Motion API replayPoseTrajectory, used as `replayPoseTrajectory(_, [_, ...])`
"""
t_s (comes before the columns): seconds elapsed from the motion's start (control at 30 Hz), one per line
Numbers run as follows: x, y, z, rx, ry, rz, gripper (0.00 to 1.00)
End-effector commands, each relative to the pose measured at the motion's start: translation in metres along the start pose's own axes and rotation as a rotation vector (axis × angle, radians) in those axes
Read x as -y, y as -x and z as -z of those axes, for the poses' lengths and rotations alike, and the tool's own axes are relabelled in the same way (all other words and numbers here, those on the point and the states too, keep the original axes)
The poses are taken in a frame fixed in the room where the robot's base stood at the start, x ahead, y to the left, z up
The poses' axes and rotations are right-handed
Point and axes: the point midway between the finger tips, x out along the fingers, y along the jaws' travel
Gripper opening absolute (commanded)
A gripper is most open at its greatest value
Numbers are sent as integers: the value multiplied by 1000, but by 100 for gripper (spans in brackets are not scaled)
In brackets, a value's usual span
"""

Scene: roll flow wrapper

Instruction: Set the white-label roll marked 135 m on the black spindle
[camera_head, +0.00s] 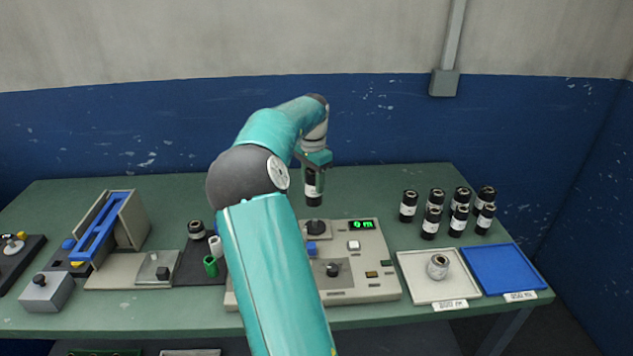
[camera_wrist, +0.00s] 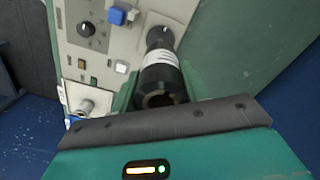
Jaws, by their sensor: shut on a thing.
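My gripper (camera_head: 315,168) is shut on a black roll with a white label (camera_head: 313,188) and holds it upright. The roll's marking is too small to read. The black spindle (camera_head: 316,227) stands on the grey machine (camera_head: 378,262), below the held roll with a gap between them in the head view. In the wrist view the held roll (camera_wrist: 163,84) shows its open end, and the spindle (camera_wrist: 160,36) lies just beyond it. The machine's green display (camera_head: 362,225) appears to read 0 m.
Several black rolls with white labels (camera_head: 431,222) stand at the back right. A cream tray (camera_head: 415,272) holds one pale roll (camera_head: 437,266); a blue tray (camera_head: 503,268) beside it is empty. A blue-armed device (camera_head: 97,232) and small rolls on a dark mat (camera_head: 190,268) are at left.

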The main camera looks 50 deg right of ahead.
Motion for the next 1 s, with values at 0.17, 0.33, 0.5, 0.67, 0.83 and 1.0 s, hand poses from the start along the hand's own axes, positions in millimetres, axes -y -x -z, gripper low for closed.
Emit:
replayPoseTrajectory(0.17, [-2, -3, 4, -1, -8, 0, 18])
replayPoseTrajectory(0.33, [-3, -16, 5, -1, -10, -2, 18])
replayPoseTrajectory(0.5, [-2, -32, 4, -1, -8, -1, 18])
replayPoseTrajectory(0.67, [-2, -45, 4, -2, -7, -1, 18])
replayPoseTrajectory(0.83, [0, -49, 2, -2, -5, 1, 18])
replayPoseTrajectory(1.0, [-1, -49, 2, -2, -5, 1, 18])
